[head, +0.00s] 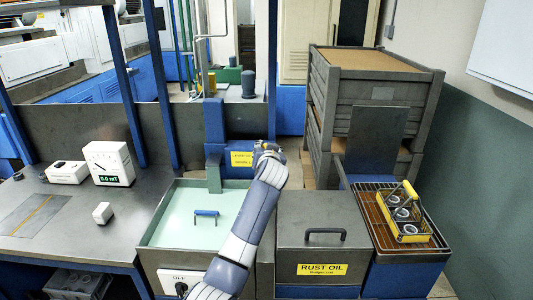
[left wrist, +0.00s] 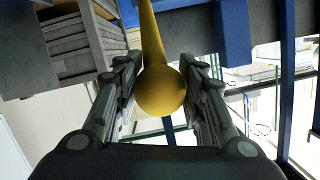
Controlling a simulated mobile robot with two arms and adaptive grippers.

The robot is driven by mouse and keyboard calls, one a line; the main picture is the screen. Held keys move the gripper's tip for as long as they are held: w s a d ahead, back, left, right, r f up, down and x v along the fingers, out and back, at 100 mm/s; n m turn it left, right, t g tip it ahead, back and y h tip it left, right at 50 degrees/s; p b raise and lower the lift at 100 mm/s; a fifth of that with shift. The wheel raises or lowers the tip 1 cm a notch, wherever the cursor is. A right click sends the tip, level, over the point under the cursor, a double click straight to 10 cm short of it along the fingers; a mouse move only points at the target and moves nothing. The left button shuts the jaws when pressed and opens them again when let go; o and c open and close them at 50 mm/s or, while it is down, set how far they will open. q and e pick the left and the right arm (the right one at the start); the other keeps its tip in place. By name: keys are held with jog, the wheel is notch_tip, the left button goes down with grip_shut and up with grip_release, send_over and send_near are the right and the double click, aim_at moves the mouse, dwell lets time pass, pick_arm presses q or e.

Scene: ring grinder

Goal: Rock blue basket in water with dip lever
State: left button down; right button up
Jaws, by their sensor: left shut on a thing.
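The dip lever shows in the left wrist view as a yellow rod with a round yellow knob (left wrist: 160,92). My left gripper (left wrist: 160,70) has its fingers on both sides of the knob and is shut on it. In the head view my left gripper (head: 267,149) is beside the blue dip post (head: 214,125) with its yellow label, and it hides most of the lever. The blue basket shows only as a blue handle (head: 206,213) at the pale green water (head: 180,215) in the tank; its body is hidden. My right gripper is not in view.
A closed RUST OIL box (head: 318,238) stands right of the tank. Beyond it, a yellow-handled basket (head: 405,212) with metal rings sits on a wire rack. A meter (head: 109,164) and a small white block (head: 102,213) are on the left bench. Stacked crates (head: 363,105) stand behind.

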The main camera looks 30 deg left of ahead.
pick_arm(q)
jog(key=shift+w+a+r, duration=0.2)
jog(key=shift+w+r, duration=0.1)
jog(key=shift+r, duration=0.35)
jog(key=shift+w+a+r, duration=0.15)
jog(key=shift+w+r, duration=0.15)
jog(key=shift+r, duration=0.4)
jog(key=c, duration=1)
grip_release()
jog(key=shift+r, duration=0.1)
jog(key=shift+s+d, duration=0.1)
jog(key=shift+f, duration=0.25)
jog(key=shift+s+d, duration=0.2)
jog(key=shift+s, duration=0.05)
jog(key=v, duration=1.1)
jog(key=shift+s+r, duration=0.2)
